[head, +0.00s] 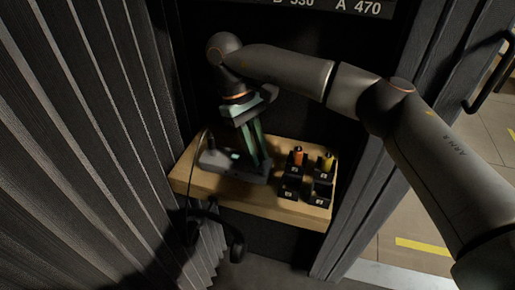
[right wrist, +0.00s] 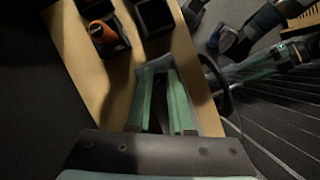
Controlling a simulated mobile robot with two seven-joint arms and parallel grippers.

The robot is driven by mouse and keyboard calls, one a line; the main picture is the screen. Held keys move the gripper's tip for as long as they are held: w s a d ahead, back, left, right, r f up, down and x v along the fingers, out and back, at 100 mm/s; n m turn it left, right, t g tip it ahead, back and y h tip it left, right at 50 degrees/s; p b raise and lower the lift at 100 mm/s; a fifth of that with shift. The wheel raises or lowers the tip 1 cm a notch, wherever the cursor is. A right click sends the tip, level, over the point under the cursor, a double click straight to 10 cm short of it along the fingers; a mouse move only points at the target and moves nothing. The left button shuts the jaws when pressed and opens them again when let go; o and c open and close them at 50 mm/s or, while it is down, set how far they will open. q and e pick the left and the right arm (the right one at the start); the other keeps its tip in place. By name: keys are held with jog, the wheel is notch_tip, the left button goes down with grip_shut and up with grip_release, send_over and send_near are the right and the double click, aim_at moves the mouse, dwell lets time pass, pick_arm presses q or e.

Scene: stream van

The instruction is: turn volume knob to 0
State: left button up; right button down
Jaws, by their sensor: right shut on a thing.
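A grey device (head: 212,160) with a small lit green screen (head: 236,156) sits at the left of a wooden shelf. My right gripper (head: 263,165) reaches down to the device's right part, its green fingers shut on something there. The right wrist view shows the fingers (right wrist: 162,80) meeting the device's grey edge. I take the held thing to be the volume knob; the fingers hide it, so its setting cannot be read. A green and dark part at the right of that view looks like my left gripper (right wrist: 258,68); its jaws are unclear.
The wooden shelf (head: 220,192) also bears black holders (head: 291,187) with an orange item (head: 298,156) and a yellow item (head: 327,162), right of the gripper. A black headset (head: 237,246) hangs below the shelf's front. A pleated dark wall (head: 90,130) stands close on the left.

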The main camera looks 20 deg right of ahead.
jog(key=shift+n+t+h, duration=0.3)
jog(key=shift+n, duration=0.9)
jog(key=c, duration=0.8)
grip_release()
